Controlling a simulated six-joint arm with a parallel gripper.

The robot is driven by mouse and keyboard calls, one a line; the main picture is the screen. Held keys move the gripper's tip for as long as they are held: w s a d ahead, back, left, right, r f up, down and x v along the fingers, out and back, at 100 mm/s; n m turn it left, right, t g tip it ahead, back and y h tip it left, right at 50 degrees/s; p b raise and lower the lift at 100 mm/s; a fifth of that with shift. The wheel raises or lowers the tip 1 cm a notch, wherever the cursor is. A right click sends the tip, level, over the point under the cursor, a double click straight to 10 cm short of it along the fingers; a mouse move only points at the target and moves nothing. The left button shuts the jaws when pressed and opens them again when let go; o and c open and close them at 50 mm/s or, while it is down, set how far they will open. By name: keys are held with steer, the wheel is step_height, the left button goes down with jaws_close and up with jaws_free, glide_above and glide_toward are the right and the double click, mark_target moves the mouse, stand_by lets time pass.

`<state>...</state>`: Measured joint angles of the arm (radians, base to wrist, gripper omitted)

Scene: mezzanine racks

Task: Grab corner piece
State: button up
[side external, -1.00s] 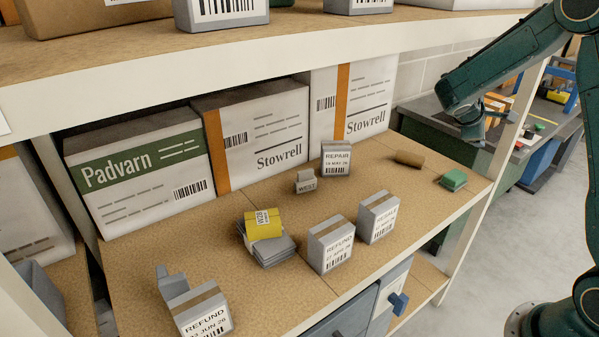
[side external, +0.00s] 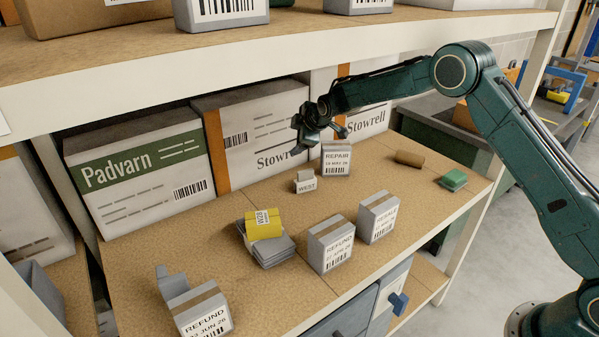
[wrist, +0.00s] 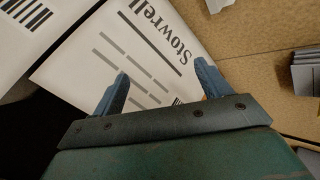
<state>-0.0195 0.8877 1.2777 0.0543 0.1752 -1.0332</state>
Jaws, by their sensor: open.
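A grey angled piece (side external: 172,283) stands at the front left of the shelf board, partly hidden by a REFUND box; it looks like the corner piece, though I cannot be sure. A small stepped grey block labelled WEST (side external: 306,183) sits near the middle, left of the REPAIR box. My gripper (side external: 320,142) is open and empty above the back of the shelf, in front of the Stowrell cartons and above the WEST block. In the wrist view its two fingers (wrist: 161,72) are apart, with a Stowrell carton (wrist: 130,60) behind them.
A yellow pack (side external: 263,224) lies on a grey stack (side external: 270,252). Grey boxes labelled REPAIR (side external: 336,160) and REFUND (side external: 330,246) stand nearby, with a brown roll (side external: 409,158) and green block (side external: 453,180) to the right. The upper shelf edge (side external: 200,70) overhangs. Bare board (side external: 165,240) lies front left.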

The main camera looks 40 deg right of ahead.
steer(key=s+a+g+y, duration=0.1)
steer(key=a+y, duration=0.1)
steer(key=a, duration=1)
steer(key=n+g+y, duration=0.3)
steer(key=n+g, duration=0.1)
steer(key=g, duration=0.3)
glide_above(176, 286)
steer(key=w+d, duration=0.1)
steer(key=w, duration=0.2)
step_height(176, 286, down, 6)
steer(key=shift+s+d+f, duration=0.15)
steer(key=shift+s+x, duration=0.15)
steer(key=shift+x, duration=1.1)
steer(key=shift+s+x, duration=0.1)
steer(key=shift+x, duration=1.2)
steer(key=shift+w, duration=0.1)
steer(key=c, duration=1)
